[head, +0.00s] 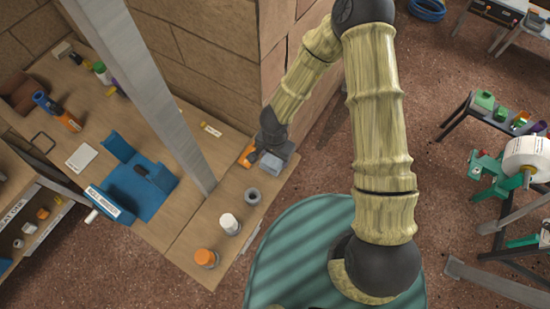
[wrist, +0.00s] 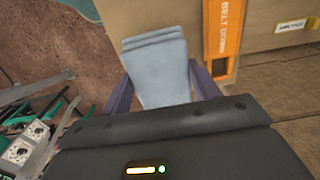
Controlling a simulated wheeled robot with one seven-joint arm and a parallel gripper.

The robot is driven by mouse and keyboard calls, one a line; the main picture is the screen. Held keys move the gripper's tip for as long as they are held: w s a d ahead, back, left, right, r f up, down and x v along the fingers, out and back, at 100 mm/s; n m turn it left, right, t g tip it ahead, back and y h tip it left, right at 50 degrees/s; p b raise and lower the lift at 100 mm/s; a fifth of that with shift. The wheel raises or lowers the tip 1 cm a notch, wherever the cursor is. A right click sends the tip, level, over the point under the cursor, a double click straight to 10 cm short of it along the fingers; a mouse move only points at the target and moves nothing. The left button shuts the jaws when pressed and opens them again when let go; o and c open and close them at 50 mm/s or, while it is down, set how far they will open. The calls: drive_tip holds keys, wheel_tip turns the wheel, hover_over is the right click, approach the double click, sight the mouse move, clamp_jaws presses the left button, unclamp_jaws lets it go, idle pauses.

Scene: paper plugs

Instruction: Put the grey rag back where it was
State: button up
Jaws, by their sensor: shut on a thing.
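The grey rag (wrist: 157,72) is a folded blue-grey cloth between the two dark fingers of my gripper (wrist: 160,88) in the wrist view. My gripper is shut on it. In the head view the rag (head: 269,164) shows at the right edge of the wooden bench, with my gripper (head: 277,152) at the end of the arm next to it. I cannot tell whether the rag touches the bench top.
An orange belt-labelled box (wrist: 222,42) is close beside the rag; it also shows in the head view (head: 247,156). A grey ring (head: 253,196), a white-topped jar (head: 229,223) and an orange-topped jar (head: 206,257) stand nearer. A grey post (head: 150,90) rises left.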

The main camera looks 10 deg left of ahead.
drive_tip(key=shift+f, duration=1.25)
drive_tip(key=o, duration=0.9)
drive_tip(key=shift+o, duration=0.2)
wheel_tip(320, 180, up, 12)
drive_tip(key=p, duration=0.2)
